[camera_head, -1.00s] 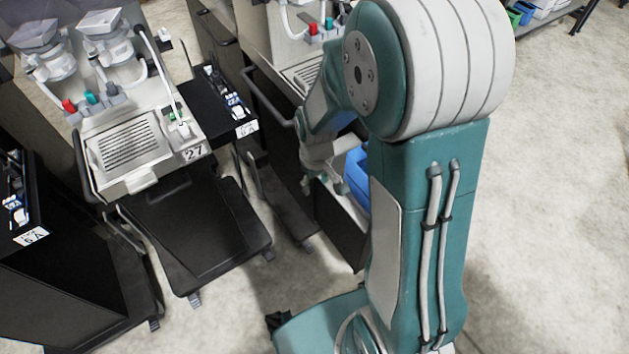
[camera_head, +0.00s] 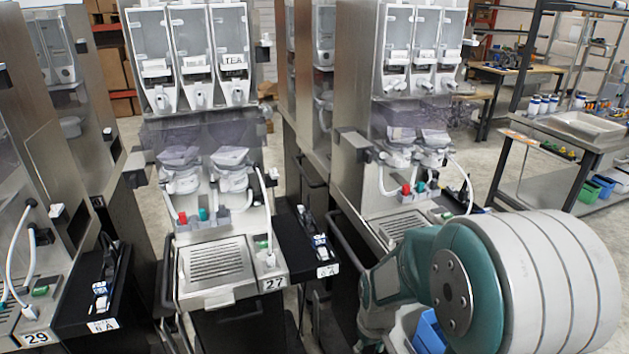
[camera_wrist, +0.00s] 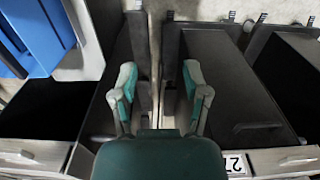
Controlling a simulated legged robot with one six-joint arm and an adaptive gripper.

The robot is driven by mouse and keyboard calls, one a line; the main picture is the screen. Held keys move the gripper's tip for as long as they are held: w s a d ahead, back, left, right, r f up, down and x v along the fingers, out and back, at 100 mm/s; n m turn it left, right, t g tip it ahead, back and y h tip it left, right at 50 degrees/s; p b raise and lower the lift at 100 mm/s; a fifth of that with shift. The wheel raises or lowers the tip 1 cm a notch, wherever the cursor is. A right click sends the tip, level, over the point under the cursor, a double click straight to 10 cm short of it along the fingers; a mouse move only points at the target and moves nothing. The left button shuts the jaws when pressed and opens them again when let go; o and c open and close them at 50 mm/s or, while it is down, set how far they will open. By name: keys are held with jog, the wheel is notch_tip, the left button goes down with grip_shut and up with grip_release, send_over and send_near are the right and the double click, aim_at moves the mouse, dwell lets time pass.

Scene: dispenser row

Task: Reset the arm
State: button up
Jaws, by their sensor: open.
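My arm (camera_head: 540,285), teal and pale grey, fills the lower right of the head view, with its forearm (camera_head: 395,275) folded in front of the right dispenser. In the wrist view my gripper (camera_wrist: 160,88) is open, its two teal and grey fingers spread with nothing between them. It points down toward the gap between dark dispenser stands. In the head view the fingers are out of sight.
A dispenser labelled 27 (camera_head: 215,262) stands at centre left, another marked 29 (camera_head: 30,325) at far left, and a third (camera_head: 410,205) behind my arm. A blue bin (camera_head: 430,333) is close to my forearm; it also shows in the wrist view (camera_wrist: 40,30).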

jog(key=s+r+m+t, duration=0.1)
jog(key=s+r+t, duration=0.1)
jog(key=s+r, duration=0.5)
jog(key=s+r+m+t, duration=0.2)
jog(key=s+r, duration=0.5)
jog(key=r, duration=0.8)
jog(key=shift+d+r+m+t, duration=0.3)
jog(key=shift+d+t, duration=0.05)
jog(key=shift+t, duration=0.45)
jog(key=shift+s+a, duration=0.1)
jog(key=shift+a, duration=0.05)
